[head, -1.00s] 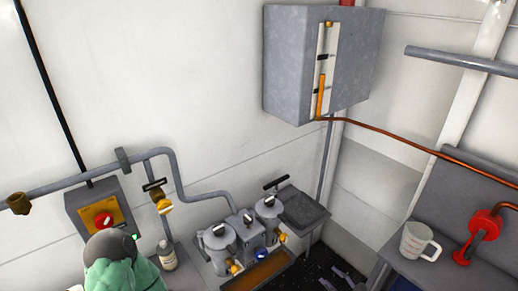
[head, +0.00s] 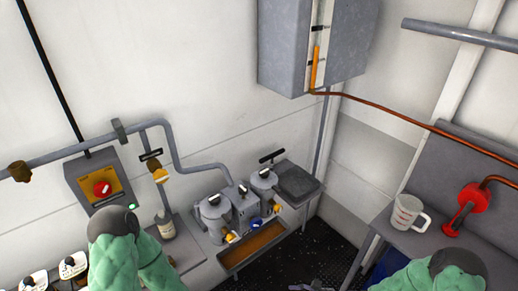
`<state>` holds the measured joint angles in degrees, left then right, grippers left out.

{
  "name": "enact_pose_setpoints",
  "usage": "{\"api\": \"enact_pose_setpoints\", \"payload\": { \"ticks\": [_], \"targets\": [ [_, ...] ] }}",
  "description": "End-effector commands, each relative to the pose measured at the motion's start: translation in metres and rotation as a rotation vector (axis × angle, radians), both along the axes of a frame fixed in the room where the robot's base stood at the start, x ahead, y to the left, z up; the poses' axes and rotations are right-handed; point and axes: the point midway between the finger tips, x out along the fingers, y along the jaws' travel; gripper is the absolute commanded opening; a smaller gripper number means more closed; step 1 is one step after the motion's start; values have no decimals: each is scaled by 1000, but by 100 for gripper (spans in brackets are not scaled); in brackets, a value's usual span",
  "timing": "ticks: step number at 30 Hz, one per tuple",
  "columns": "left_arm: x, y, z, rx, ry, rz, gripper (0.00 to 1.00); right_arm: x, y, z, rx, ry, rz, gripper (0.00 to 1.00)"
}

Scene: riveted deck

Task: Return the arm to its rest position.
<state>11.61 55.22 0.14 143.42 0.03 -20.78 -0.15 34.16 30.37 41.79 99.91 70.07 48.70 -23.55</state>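My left arm (head: 128,255), in a green padded sleeve with a dark rounded joint, comes in at the lower left. Its gripper is not in view. My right arm (head: 440,275), in the same green sleeve, shows at the bottom right. A small grey piece, likely part of my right gripper (head: 311,286), shows at the bottom edge over the dark floor. It is mostly cut off, so its fingers cannot be read as open or shut. I see nothing held.
Filter housings (head: 215,215) with an orange tray (head: 252,248) stand by the wall. A bottle (head: 165,227) and red-knob switch box (head: 98,184) are left. A measuring jug (head: 407,212) and red pump (head: 468,207) stand on the right bench, near my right arm. A grey cabinet (head: 286,50) hangs above.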

Motion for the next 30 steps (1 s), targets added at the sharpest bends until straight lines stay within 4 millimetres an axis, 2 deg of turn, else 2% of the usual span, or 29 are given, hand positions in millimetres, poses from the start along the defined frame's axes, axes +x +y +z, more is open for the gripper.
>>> {"api": "enact_pose_setpoints", "payload": {
  "ticks": [1, 3, 6, 9, 11, 16, 21, 25, 30],
  "targets": [
    [0, 0, -3, 0, 0, 0, 40, -22, 12, -13, -54, 34, 94, 58],
    [0, 0, -6, 0, 0, 0, 40, -55, 21, -32, -156, 68, 236, 58],
    [0, 0, -9, 0, 0, 0, 40, -94, 22, -56, -312, 72, 428, 58],
    [0, 0, -13, 0, 0, 0, 40, -120, 14, -75, -470, 24, 596, 58],
    [0, 0, -15, 0, 0, 0, 40, -128, 9, -85, -559, -29, 683, 58],
    [0, 0, -20, 0, 0, 0, 40, -128, 5, -98, -757, -253, 861, 58],
    [0, 0, -23, 0, 0, 0, 40, -116, 18, -97, -840, -461, 928, 58],
    [0, 0, -24, 0, 0, 0, 40, -110, 25, -94, -859, -540, 938, 58],
    [0, 0, -24, 0, 0, 0, 40, -109, 26, -93, -861, -555, 939, 58]
  ]
}}
